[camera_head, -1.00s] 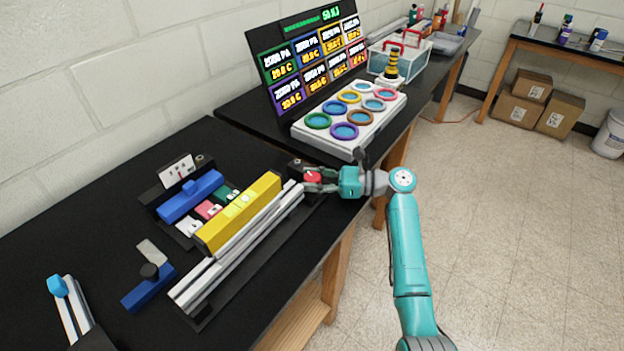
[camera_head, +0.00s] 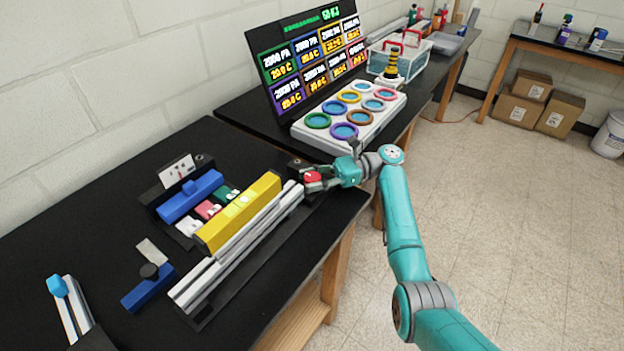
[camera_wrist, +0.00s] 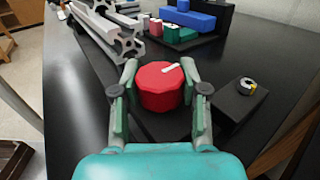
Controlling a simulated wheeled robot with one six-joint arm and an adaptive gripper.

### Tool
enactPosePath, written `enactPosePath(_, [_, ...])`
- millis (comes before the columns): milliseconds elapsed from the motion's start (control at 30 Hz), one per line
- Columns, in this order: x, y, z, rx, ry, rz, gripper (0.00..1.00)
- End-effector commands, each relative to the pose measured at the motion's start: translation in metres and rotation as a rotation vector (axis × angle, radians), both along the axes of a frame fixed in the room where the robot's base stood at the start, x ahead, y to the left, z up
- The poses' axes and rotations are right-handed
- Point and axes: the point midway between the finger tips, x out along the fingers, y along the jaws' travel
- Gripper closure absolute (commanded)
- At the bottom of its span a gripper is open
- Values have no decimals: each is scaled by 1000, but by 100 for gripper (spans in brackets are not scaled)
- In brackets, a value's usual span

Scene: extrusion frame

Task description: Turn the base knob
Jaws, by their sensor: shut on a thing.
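The base knob (camera_wrist: 161,88) is a red, many-sided knob with a white pointer mark on its top. In the wrist view it sits between the two fingers of my gripper (camera_wrist: 162,96), which are shut on its sides. The white mark points toward the upper right there. In the head view the red knob (camera_head: 313,177) is at the right end of the extrusion fixture, with my gripper (camera_head: 316,181) reaching it from the right. The aluminium extrusions (camera_head: 236,246) lie in front of the yellow block (camera_head: 240,213).
Blue (camera_head: 191,196), red and green blocks stand behind the yellow block. A black block with a round dial (camera_wrist: 246,86) is right of the knob in the wrist view. A white tray of coloured rings (camera_head: 350,118) and a display board stand on the farther table. The table's front edge is close.

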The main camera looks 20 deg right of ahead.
Motion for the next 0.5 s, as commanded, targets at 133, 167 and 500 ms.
enactPosePath(133, [0,1,0,-1,1,-1,91])
enactPosePath(167, [0,1,0,-1,1,-1,91])
enactPosePath(500, [0,0,0,-1,1,-1,30])
